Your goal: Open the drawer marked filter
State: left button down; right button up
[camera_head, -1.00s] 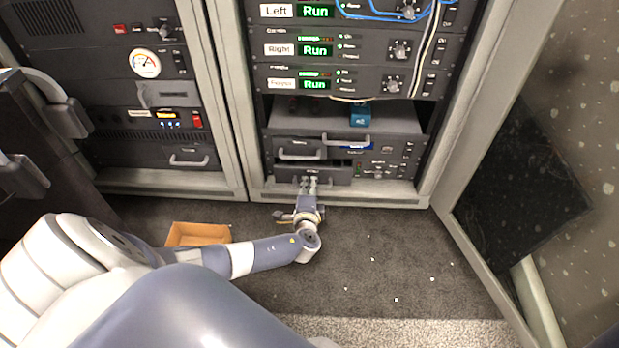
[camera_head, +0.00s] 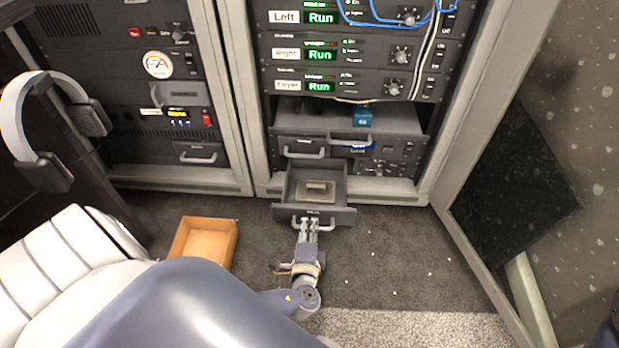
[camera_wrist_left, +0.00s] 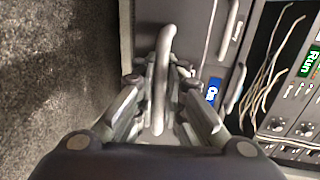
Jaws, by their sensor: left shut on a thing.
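The lowest drawer (camera_head: 345,214) of the right rack is pulled well out, and a flat grey item (camera_head: 316,190) lies inside it. The marking on its front is too small to read. My left gripper (camera_head: 308,224) is shut on the drawer's handle (camera_head: 298,222), low in front of the rack. In the left wrist view the handle (camera_wrist_left: 162,75) runs between the two fingers. My right gripper is not in view.
Two shut drawers with handles (camera_head: 304,153) sit just above the open one. An empty orange-brown box (camera_head: 205,243) stands on the carpet to the left of my gripper. The rack's open door (camera_head: 520,180) stands at right. Headphones (camera_head: 40,95) hang at upper left. Carpet at right is mostly clear.

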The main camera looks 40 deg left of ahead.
pick_arm(q)
jog(key=c, duration=2)
grip_release()
jog(key=shift+r, duration=0.1)
jog(key=shift+o, duration=0.2)
